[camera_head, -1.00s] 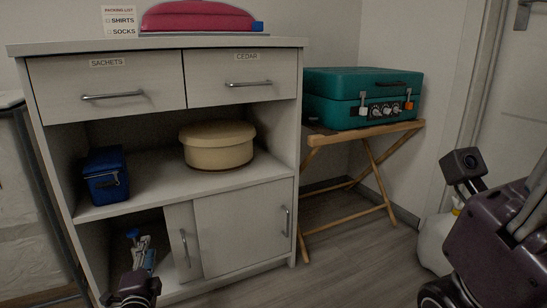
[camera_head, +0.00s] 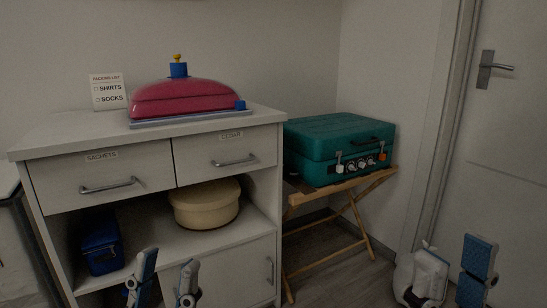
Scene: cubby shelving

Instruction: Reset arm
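My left gripper (camera_head: 166,265) is at the bottom of the head view, in front of the cubby cabinet. Its two blue-and-grey fingers stand apart with nothing between them. My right gripper (camera_head: 478,270) shows at the bottom right as a blue-padded finger pointing up. No held object is visible in either gripper.
The cabinet (camera_head: 130,158) holds a blue case (camera_head: 100,246) and a round cream box (camera_head: 204,206). A red domed object (camera_head: 190,100) and a packing list (camera_head: 107,91) are on top. A teal suitcase (camera_head: 338,150) rests on a wooden folding stand (camera_head: 352,190). A door (camera_head: 510,140) is at right.

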